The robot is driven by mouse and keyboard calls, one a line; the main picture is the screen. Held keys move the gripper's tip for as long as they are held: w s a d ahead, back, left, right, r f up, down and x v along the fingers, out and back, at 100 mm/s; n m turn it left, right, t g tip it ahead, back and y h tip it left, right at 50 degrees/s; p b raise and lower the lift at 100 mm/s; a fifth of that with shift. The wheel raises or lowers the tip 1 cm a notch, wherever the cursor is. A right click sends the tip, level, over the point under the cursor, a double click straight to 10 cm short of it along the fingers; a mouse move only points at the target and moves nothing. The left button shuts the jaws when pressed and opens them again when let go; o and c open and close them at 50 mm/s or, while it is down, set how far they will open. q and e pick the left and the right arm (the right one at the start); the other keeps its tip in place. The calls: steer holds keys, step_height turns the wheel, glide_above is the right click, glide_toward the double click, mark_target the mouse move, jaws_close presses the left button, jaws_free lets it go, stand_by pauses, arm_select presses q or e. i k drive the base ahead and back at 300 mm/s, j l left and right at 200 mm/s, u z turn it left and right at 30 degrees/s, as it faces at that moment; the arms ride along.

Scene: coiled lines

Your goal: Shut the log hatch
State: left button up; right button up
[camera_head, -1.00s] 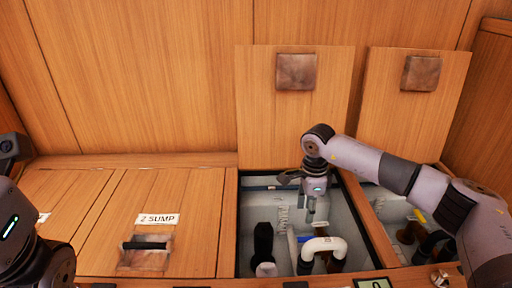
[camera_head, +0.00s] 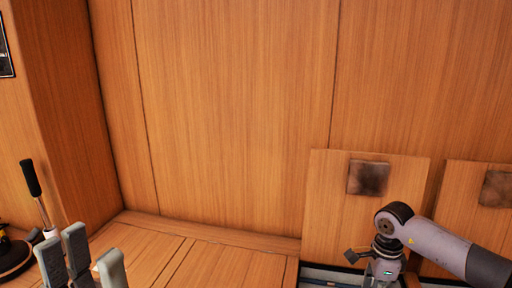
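Two wooden hatch lids stand raised against the back wall: one in the right half (camera_head: 330,205) with a dark square plate (camera_head: 368,178), another at the right edge (camera_head: 455,215). No label shows on either, so I cannot tell which is the log hatch. My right gripper (camera_head: 384,272) hangs in front of the first lid, over its opening (camera_head: 325,274); its fingertips are not clear. My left gripper (camera_head: 92,255) is at the lower left, fingers up and apart, empty, over or in front of the closed wooden top.
Closed wooden panels (camera_head: 215,262) fill the lower middle. A black-handled lever (camera_head: 32,180) stands at the far left, beside my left gripper, with a dark round object (camera_head: 12,258) near it. The tall back wall (camera_head: 230,110) is bare.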

mark_target(346, 190)
steer(key=k, duration=1)
